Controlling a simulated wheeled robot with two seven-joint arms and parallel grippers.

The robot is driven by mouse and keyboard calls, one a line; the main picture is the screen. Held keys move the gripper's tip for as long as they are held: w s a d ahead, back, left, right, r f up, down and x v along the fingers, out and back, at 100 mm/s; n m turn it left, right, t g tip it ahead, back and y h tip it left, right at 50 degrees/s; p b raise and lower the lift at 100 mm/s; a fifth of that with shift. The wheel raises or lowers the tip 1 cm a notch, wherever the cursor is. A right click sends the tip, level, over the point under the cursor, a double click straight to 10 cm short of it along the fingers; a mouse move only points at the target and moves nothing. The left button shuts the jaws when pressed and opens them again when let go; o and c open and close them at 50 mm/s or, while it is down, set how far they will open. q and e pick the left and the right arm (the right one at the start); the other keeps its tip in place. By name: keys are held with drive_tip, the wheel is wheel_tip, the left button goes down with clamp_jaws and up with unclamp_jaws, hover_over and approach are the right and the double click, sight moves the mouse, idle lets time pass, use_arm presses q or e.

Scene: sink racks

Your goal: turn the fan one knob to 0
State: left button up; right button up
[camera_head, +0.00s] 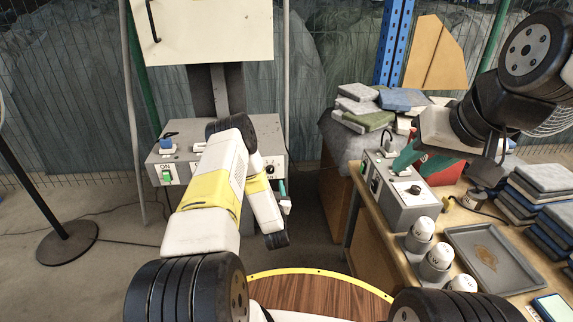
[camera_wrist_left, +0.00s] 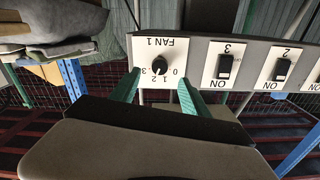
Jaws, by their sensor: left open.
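The fan 1 knob (camera_wrist_left: 160,65) is a small round black knob on a white plate in the left wrist view, with 0 to 3 printed around it. Its exact setting is too small to read. In the head view, a dark knob (camera_head: 269,169) shows at the right of the grey box's front. My left gripper (camera_wrist_left: 158,78) is open, its green fingers pointing at the panel on either side of the knob's lower area; contact is not clear. In the head view my arm hides most of it. My right gripper (camera_head: 407,158) is over the right-hand table; its jaw opening is unclear.
The grey control box (camera_head: 215,134) carries switches 3 (camera_wrist_left: 225,66) and 2 (camera_wrist_left: 281,69) beside the knob. A second control box (camera_head: 405,212), white-capped containers (camera_head: 437,262), a tray (camera_head: 492,257) and stacked pads (camera_head: 540,200) crowd the right table.

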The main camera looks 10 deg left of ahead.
sight(270, 172)
use_arm(q)
drive_tip(key=x, duration=0.7)
drive_tip(key=shift+w+a, duration=0.1)
drive_tip(key=shift+w, duration=0.1)
clamp_jaws()
